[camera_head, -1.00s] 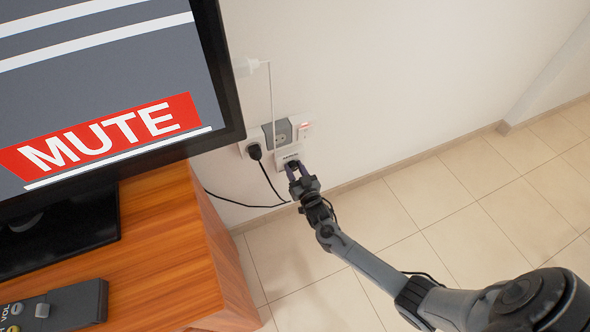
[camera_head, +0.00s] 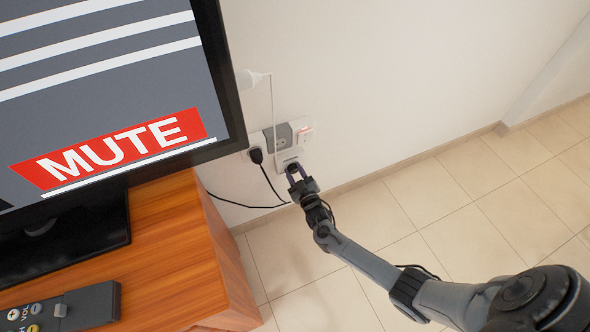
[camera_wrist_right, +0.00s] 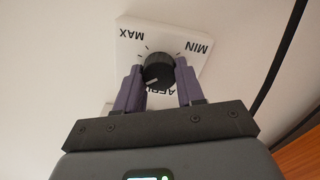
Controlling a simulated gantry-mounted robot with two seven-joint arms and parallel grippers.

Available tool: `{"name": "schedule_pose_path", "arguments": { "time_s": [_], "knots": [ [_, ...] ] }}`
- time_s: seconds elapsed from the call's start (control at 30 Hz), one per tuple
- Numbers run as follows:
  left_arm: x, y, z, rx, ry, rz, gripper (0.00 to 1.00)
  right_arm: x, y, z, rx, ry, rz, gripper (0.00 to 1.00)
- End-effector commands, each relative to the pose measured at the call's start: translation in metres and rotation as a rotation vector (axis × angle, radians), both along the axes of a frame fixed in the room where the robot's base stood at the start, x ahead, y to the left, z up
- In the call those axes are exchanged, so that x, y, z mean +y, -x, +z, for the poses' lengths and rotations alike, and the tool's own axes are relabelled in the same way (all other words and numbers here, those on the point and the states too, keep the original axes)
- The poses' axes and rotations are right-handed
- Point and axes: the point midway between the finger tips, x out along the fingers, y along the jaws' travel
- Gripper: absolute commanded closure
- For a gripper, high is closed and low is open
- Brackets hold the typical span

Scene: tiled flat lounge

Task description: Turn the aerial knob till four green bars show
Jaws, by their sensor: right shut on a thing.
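The aerial knob (camera_wrist_right: 159,70) is a round black dial with a white pointer line on a white wall plate (camera_wrist_right: 190,32). The plate's lettering appears upside down, with MAX left, MIN right, and the lower word partly hidden. The pointer slants toward the lower left in the wrist view. My right gripper (camera_head: 294,169) is shut on the knob, one purple finger on each side. The television (camera_head: 110,75) shows white stripes on grey and a red MUTE banner; no green bars are visible on the part in view. My left gripper is out of view.
A socket plate with a black plug (camera_head: 256,155) sits left of the knob plate, its cable hanging down. A remote (camera_head: 65,307) lies on the wooden cabinet (camera_head: 185,240). Tiled floor lies open at right.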

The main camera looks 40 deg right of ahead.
Motion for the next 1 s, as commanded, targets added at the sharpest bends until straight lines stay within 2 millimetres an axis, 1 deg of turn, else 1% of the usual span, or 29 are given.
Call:
{"name": "schedule_pose_path", "arguments": {
  "time_s": [0.03,0.1,0.5,0.7,1.0],
  "knots": [
    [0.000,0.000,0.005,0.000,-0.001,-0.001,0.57,0.000,0.000,0.003,0.011,0.043,0.000,0.93],
    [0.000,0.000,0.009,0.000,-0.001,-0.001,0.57,0.000,0.000,0.003,0.031,0.106,0.001,0.93],
    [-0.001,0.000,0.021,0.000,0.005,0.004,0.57,0.001,-0.001,0.001,0.122,0.422,0.001,0.93],
    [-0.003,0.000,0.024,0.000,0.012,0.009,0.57,0.001,-0.001,0.001,0.149,0.521,0.000,0.93],
    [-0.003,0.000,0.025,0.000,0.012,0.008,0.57,0.001,-0.001,0.000,0.167,0.582,0.000,0.93]
  ]
}}
